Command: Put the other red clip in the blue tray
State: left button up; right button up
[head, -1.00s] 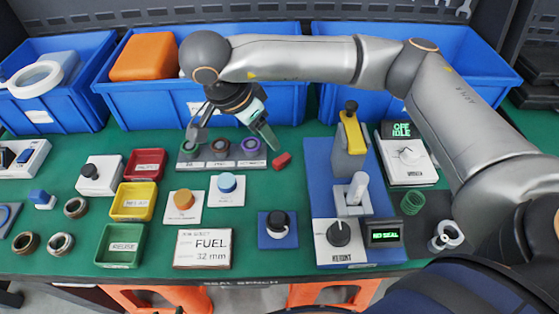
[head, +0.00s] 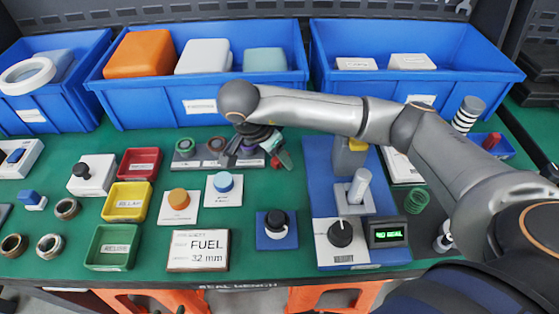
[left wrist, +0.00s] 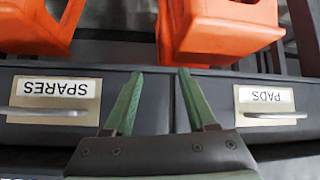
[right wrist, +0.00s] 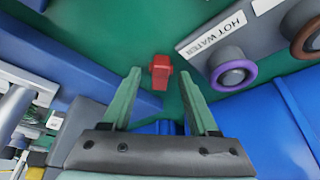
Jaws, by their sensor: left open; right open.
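A red clip (right wrist: 160,71) lies on the green bench mat, beside the seal holder strip. In the head view it (head: 274,162) is partly covered by my right gripper (head: 258,157). In the right wrist view, my right gripper (right wrist: 161,78) is open, with the clip showing between its fingertips; I see no contact. A small blue tray (head: 507,150) stands at the right of the bench, with another red clip (head: 491,140) in it. My left gripper (left wrist: 160,72) is open and empty, pointing at the drawer fronts; it is outside the head view.
The grey strip (head: 186,163) holds several ring seals just left of the clip. A blue test fixture (head: 318,185) stands to the right. Large blue bins (head: 210,112) line the back. A striped cylinder (head: 468,115) stands near the blue tray. Bare mat lies in front of the clip.

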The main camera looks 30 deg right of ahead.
jog(key=shift+c, duration=0.3)
grip_shut()
dwell(0.4)
